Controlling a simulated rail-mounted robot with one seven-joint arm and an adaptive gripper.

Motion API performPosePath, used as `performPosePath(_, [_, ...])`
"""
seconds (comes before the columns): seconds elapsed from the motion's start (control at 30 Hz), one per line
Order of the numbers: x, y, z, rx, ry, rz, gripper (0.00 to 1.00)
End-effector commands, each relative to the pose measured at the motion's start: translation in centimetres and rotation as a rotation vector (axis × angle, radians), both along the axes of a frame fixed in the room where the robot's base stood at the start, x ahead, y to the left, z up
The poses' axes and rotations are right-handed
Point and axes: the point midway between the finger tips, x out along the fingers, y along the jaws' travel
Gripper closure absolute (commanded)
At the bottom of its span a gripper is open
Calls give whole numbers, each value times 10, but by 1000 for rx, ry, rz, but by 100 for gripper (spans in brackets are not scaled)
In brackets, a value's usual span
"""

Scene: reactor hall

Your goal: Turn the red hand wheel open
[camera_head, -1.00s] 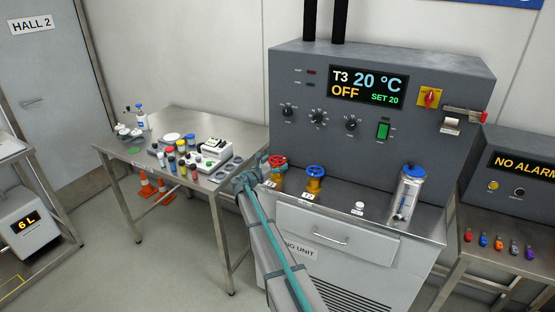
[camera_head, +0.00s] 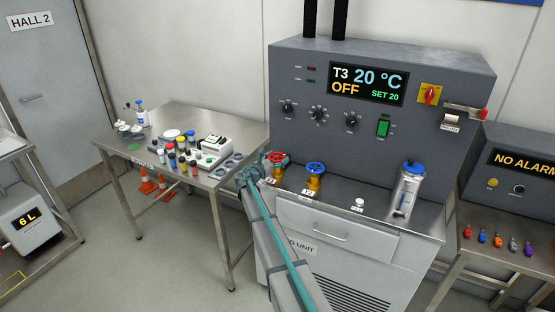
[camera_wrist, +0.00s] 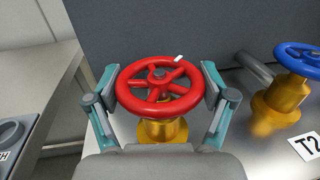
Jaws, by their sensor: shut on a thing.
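The red hand wheel (camera_wrist: 159,87) sits on a brass valve body (camera_wrist: 162,130) in the wrist view, with a small white mark on its rim at the far right. It also shows at the left end of the unit's ledge in the head view (camera_head: 277,157). My gripper (camera_wrist: 160,92) has one finger on each side of the rim and is shut on the wheel. In the head view my gripper (camera_head: 258,168) reaches the wheel from the front left and partly hides its valve.
A blue hand wheel (camera_head: 315,168) on a brass valve stands to the right, above a T2 label (camera_wrist: 310,145). A steel table (camera_head: 205,178) with bottles and vials stands to the left. The grey control unit (camera_head: 290,75) rises behind the wheel.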

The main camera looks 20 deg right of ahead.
Motion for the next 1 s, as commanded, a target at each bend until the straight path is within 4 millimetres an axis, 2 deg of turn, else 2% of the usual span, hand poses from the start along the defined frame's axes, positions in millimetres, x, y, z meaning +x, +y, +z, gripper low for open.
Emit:
performPosePath(0.27, [-4,-1,-4,0,-1,104,53])
performPosePath(0.8, [-2,-1,-7,-1,-2,560,53])
performPosePath(1.0, [0,0,-5,-1,0,659,53])
